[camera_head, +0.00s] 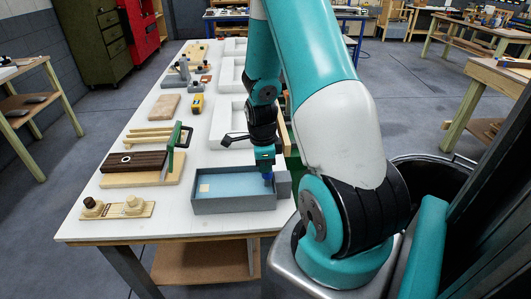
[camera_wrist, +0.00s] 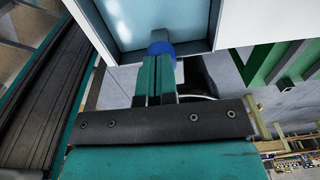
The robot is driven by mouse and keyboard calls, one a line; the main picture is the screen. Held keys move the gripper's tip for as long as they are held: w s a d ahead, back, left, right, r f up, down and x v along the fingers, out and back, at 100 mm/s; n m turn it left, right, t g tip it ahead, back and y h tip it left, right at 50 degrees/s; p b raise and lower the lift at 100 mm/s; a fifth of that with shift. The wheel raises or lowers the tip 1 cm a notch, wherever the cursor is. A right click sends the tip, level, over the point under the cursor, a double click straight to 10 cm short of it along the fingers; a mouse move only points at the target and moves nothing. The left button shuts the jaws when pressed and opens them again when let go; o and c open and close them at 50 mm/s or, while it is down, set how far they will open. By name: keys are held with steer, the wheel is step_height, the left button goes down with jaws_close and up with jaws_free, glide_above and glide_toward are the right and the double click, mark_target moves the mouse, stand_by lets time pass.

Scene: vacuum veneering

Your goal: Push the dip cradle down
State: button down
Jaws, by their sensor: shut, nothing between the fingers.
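A grey tray (camera_head: 225,206) with a pale blue inside stands at the front right of the white table. It also shows at the top of the wrist view (camera_wrist: 195,46). Contact looks likely but is unclear.
White trays (camera_head: 228,122) stand behind. A grey block (camera_head: 283,185) adjoins the tray's right end.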

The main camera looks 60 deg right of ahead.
steer(key=shift+r+p, duration=0.2)
steer(key=shift+p, duration=0.35)
step_height(320, 180, up, 14)
steer(key=p, duration=0.1)
steer(key=shift+w+a+f, duration=0.2)
steer(key=shift+w+a, duration=0.05)
steer(key=a+r+n+t+y, duration=0.1)
steer(key=a+r+n, duration=0.2)
steer(key=a+n, duration=0.7)
steer(key=a+r+n+y, duration=0.2)
steer(key=a+r+n, duration=0.2)
steer(key=a+n, duration=0.65)
steer(key=s+a+r+n+y, duration=0.1)
steer(key=s+a+r+n, duration=0.2)
steer(key=s+a+n, duration=0.7)
steer(key=a+n+b, duration=0.1)
steer(key=a+n, duration=0.2)
steer(key=n, duration=0.1)
steer(key=shift+s+a+r+n+g+y, duration=0.25)
steer(key=shift+s+a+n+g+y, duration=0.1)
steer(key=shift+s+g+y, duration=0.05)
